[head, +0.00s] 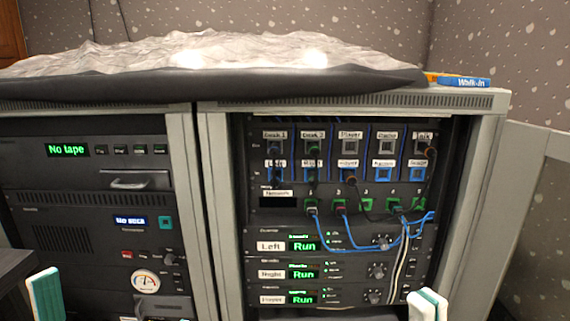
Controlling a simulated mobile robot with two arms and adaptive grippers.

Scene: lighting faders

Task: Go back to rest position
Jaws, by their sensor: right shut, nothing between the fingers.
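My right gripper (428,305) shows at the bottom edge, right of centre, in front of the right rack cabinet (218,215). Its white and teal fingertips are together with nothing between them. It stands apart from the rack's panels. The tip of my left gripper (45,296) shows at the bottom left, in front of the left rack cabinet (184,170). Only a teal and white finger end is visible, so I cannot tell whether it is open or shut. Both arms are mostly below the frame.
The left rack has a No tape display (68,150). A crumpled silvery sheet (200,52) and a blue Walk-in item (464,82) lie on top.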

